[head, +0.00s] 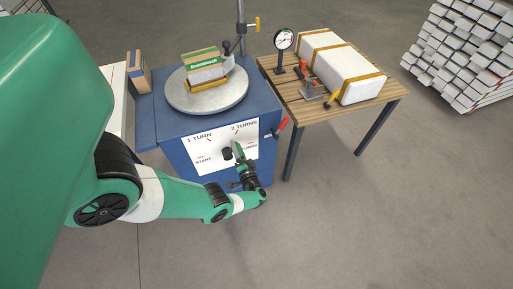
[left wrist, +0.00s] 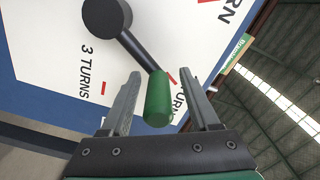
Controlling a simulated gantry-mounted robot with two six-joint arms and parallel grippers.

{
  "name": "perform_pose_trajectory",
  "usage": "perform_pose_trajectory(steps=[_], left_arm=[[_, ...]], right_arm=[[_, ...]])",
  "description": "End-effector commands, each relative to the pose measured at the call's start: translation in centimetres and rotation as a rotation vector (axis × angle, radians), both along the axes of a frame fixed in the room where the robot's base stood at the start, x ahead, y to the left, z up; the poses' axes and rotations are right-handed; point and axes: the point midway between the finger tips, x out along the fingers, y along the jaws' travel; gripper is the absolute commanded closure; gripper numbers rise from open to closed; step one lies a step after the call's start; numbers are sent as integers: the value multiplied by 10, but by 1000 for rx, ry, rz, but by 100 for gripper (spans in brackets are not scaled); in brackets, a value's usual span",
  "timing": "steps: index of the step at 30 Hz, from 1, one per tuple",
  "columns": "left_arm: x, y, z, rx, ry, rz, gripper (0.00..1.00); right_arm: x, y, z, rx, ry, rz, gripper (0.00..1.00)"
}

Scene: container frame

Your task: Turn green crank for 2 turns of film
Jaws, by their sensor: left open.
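The green crank handle (left wrist: 159,100) is at the end of a black arm from a round black hub (left wrist: 107,18) in the left wrist view. It lies between the two fingers of my left gripper (left wrist: 161,76), which is open; I see gaps on both sides. The handle covers part of the lettering behind it. In the head view my left gripper (head: 239,150) is at the white dial panel (head: 212,163), just right of the black hub (head: 227,153). The panel is marked START, 1 TURN, 2 TURNS and 3 TURNS. My right gripper is not in view.
A blue machine (head: 180,125) carries a round turntable (head: 215,97) with boxes (head: 203,66) on it. A red handle (head: 281,126) sticks out at its right side. A wooden table (head: 375,97) with a white wrapped block (head: 340,68) stands to the right. The floor in front is clear.

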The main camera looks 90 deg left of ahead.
Motion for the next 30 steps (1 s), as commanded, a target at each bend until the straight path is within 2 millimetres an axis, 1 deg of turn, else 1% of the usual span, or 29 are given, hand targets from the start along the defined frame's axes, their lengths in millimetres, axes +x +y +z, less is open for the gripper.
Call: perform_pose_trajectory(steps=[4, 7, 11, 15, 18, 21, 24, 30], left_arm=[[2, -2, 1, 1, -1, -3, 38], [7, -13, 2, 1, -1, -8, 38], [15, -40, 2, 1, -2, -11, 38], [24, -73, 1, 1, -1, -10, 38], [28, -92, 0, 0, 0, -7, 38], [31, -105, 0, 0, 0, -3, 38], [32, -111, 0, 0, 0, 0, 38], [32, -112, 0, 0, 0, 1, 38]], right_arm=[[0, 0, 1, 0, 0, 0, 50], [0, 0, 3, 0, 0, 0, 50], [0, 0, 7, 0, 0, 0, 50], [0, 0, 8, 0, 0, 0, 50], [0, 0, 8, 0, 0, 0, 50], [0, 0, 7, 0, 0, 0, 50], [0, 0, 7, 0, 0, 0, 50], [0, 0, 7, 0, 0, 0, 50]])
